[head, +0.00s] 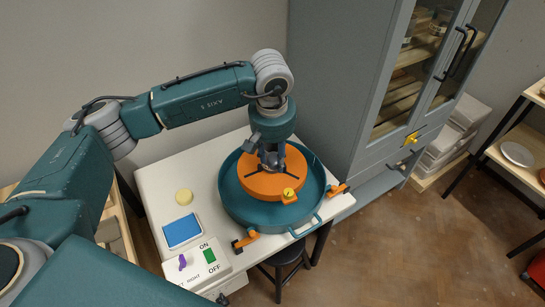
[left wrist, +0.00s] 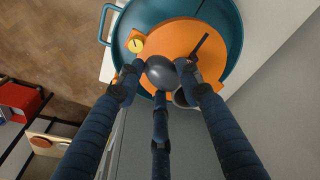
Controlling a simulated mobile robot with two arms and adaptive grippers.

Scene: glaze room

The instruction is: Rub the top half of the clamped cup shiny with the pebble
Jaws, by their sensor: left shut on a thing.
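My left gripper (head: 270,156) reaches down over the middle of the orange wheel head (head: 262,186). In the left wrist view its fingers are shut on a smooth dark grey pebble (left wrist: 160,72). A dark curved rim, likely the clamped cup (left wrist: 180,98), shows just behind the pebble between the fingers. Most of the cup is hidden by the fingers and pebble, and I cannot tell whether the pebble touches it. Black clamp bars (left wrist: 201,45) lie on the wheel head around the centre. My right gripper is in neither view.
A teal basin (head: 231,200) surrounds the wheel head, with orange clamps (head: 244,241) at the table edge. A yellow dial (head: 289,192) sits on the wheel's rim. The white table holds a blue sponge (head: 182,231), a yellow disc (head: 184,196) and an ON/OFF switch box (head: 196,263). A grey cabinet (head: 345,80) stands close behind right.

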